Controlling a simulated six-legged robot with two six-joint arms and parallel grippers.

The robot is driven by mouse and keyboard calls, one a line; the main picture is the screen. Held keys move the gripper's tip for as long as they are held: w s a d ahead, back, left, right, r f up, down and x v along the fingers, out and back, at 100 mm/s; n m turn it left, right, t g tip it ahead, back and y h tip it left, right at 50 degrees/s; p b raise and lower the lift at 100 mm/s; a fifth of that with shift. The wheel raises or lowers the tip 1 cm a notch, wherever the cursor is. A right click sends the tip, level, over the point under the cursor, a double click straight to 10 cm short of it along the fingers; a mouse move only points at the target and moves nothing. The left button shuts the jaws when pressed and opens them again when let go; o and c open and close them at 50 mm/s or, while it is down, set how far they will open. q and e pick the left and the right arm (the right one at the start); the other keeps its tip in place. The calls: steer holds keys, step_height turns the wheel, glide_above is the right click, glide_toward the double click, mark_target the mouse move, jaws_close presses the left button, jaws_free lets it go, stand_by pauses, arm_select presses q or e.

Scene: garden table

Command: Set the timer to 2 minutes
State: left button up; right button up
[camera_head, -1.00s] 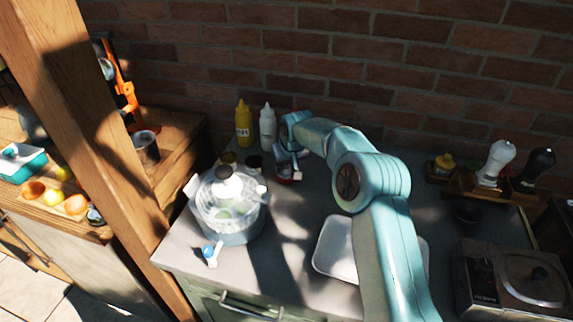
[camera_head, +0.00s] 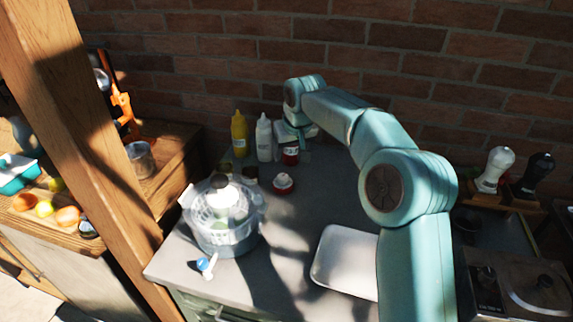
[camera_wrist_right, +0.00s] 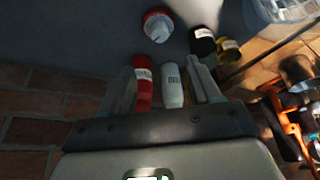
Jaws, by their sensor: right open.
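The timer (camera_head: 283,183), a small round red and white piece with a white knob on top, stands on the grey counter right of the salad spinner. In the right wrist view the timer (camera_wrist_right: 158,25) shows at the top, beyond the fingertips, with its knob uncovered. My right gripper (camera_head: 292,138) is behind the timer near the wall, close to the bottles and apart from the timer. It is open in the wrist view (camera_wrist_right: 164,78), with the red and white bottles seen between its fingers. The setting on the dial cannot be read. My left gripper is out of view.
A yellow bottle (camera_head: 239,133), a white bottle (camera_head: 264,138) and a red bottle (camera_head: 290,153) stand by the brick wall. The salad spinner (camera_head: 222,214) is left of the timer. A white tray (camera_head: 345,262) lies at the front right. Open counter lies around the timer's right side.

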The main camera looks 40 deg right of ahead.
steer(key=v, duration=0.2)
steer(key=shift+s+r, duration=0.15)
steer(key=shift+r, duration=0.25)
steer(key=n+b, duration=0.2)
steer(key=b, duration=0.1)
glide_toward(283, 177)
steer(key=shift+y, duration=0.4)
steer(key=x, duration=0.9)
steer(key=shift+d+r, duration=0.1)
steer(key=shift+d, duration=0.3)
